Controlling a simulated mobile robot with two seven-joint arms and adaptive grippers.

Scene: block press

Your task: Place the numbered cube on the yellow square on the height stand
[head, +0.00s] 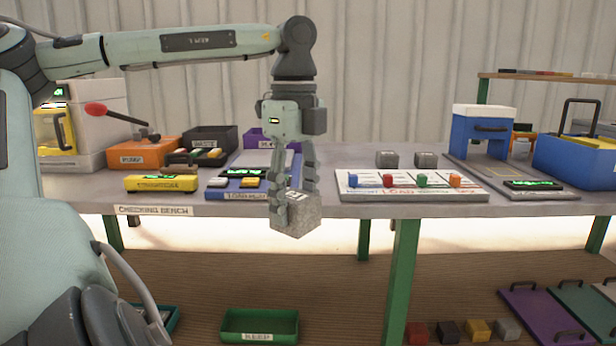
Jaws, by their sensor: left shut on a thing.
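A grey speckled numbered cube (296,218) is in the head view, in front of the bench's front edge. My left gripper (293,194) points down and is shut on it, with one finger on each side. The cube hangs tilted, and a dark mark shows near its top; I cannot read the number. A grey base with a green display (533,185) stands at the right of the bench. My right gripper is not in view.
A green tray (260,326) lies below.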

